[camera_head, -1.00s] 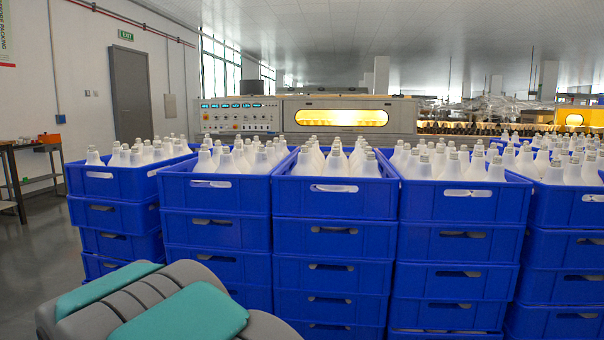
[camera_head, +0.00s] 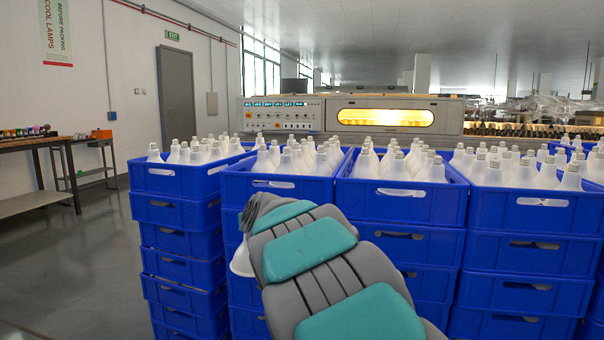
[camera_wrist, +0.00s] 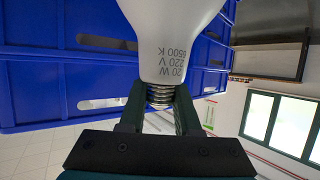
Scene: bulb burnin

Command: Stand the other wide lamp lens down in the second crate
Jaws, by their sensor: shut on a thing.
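My gripper (camera_wrist: 160,97) is shut on the metal screw cap of a white lamp (camera_wrist: 172,30), printed 20 W, 220 V, 6500 K. Its wide end runs out of the top of the wrist view. In the head view, a white piece of the lamp (camera_head: 240,262) shows beside my arm, in front of the stacks and below the top crates' rims; my gripper is hidden there. The second top crate from the left (camera_head: 262,198) is blue and holds several white lamps standing caps up. Its floor and any free places are hidden.
More blue crate stacks stand closely side by side, topped by the leftmost crate (camera_head: 170,184), a third (camera_head: 400,208) and others, all with lamps. A control panel and lit oven (camera_head: 385,117) stand behind. A workbench (camera_head: 38,142) is far left. Floor (camera_head: 95,250) is clear at left.

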